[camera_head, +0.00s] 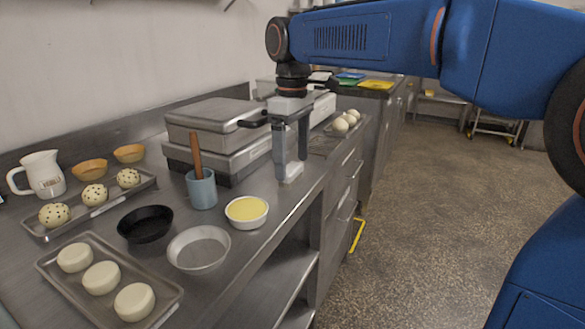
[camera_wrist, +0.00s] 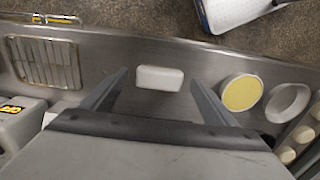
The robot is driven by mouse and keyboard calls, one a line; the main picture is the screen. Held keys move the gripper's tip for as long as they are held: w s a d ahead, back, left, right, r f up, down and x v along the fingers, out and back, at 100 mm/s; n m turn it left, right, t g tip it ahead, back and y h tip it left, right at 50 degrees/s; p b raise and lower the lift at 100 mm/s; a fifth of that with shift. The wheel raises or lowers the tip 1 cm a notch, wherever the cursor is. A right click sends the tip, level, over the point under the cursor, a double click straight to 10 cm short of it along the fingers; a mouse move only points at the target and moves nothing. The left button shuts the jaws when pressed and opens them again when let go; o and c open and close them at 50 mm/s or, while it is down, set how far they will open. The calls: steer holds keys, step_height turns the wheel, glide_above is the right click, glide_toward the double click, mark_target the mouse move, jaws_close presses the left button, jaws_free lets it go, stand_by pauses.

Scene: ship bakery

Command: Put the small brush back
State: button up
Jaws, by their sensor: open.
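A brown wooden handle (camera_head: 195,157) stands up out of a blue cup (camera_head: 202,190) on the steel counter. Its lower end is hidden in the cup, so I cannot tell whether it is the small brush. My gripper (camera_head: 293,168) points down over the counter's front edge, to the right of the cup. In the wrist view my gripper (camera_wrist: 160,82) is open, its two fingers wide apart. A small white block (camera_wrist: 160,77) shows beyond the gap between the fingers, and nothing is gripped. The cup does not show in the wrist view.
A bowl of yellow liquid (camera_head: 246,212), a pale empty dish (camera_head: 199,249) and a black bowl (camera_head: 145,223) stand near the cup. A tray (camera_head: 160,290) holds dough rounds. A steel appliance (camera_head: 213,115) stands behind. A white jug (camera_head: 40,174) is far left.

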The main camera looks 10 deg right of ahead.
mark_target(293, 168)
step_height(293, 168, up, 9)
stand_by(0.3)
steer(key=s+d+f+m+t, duration=0.2)
steer(key=s+d+f+m, duration=0.3)
steer(key=s+d+f, duration=0.6)
steer(key=s+d+f+m+t, duration=0.2)
steer(key=s+d+f+m, duration=0.4)
steer(key=f, duration=1.1)
steer(key=s+d, duration=0.4)
steer(key=s, duration=0.3)
steer(key=shift+s+d+t, duration=0.2)
steer(key=shift+d+t, duration=0.15)
steer(key=shift+t, duration=0.05)
steer(key=shift+r, duration=0.1)
